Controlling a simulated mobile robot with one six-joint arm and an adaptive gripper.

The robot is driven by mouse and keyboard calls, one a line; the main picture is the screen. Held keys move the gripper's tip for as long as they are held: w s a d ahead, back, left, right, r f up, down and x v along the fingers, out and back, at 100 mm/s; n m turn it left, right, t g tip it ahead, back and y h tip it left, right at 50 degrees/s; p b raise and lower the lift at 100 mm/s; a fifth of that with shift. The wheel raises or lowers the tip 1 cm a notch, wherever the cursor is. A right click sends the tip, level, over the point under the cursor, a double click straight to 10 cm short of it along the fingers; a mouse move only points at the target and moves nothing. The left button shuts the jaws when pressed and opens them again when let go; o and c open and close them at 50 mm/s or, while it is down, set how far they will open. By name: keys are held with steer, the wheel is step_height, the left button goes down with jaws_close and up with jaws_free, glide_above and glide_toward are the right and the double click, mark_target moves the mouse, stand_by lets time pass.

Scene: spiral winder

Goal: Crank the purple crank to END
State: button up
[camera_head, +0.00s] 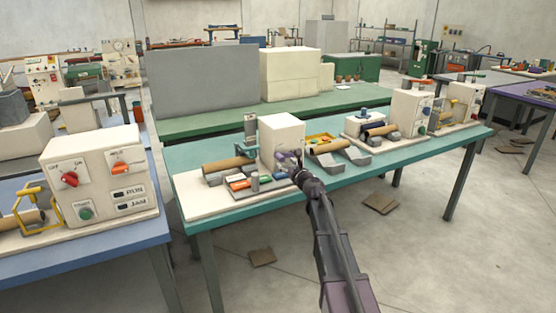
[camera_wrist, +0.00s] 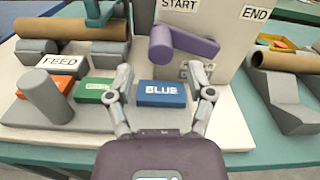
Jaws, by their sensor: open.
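The purple crank (camera_wrist: 184,43) is on the front of a cream machine housing (camera_head: 281,140), seen in the wrist view (camera_wrist: 228,50). A rounded, upright purple piece stands at its left end, and its arm runs right and slightly down. A START label (camera_wrist: 179,5) is above the crank and an END label (camera_wrist: 255,13) is to its upper right. My gripper (camera_wrist: 163,82) is open, its fingers apart on either side of the blue BLUE button block (camera_wrist: 161,94), short of the crank. It holds nothing. In the head view my gripper (camera_head: 294,163) largely hides the crank area.
A green block (camera_wrist: 96,90), an orange block (camera_wrist: 62,84), a FEED label (camera_wrist: 59,62) and a grey post (camera_wrist: 47,95) lie left of the fingers. A brown tube (camera_wrist: 70,29) rests behind them. Another tube (camera_wrist: 285,60) on grey supports is at right.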

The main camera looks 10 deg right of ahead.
mark_target(283, 160)
steer(key=shift+x, duration=2.7)
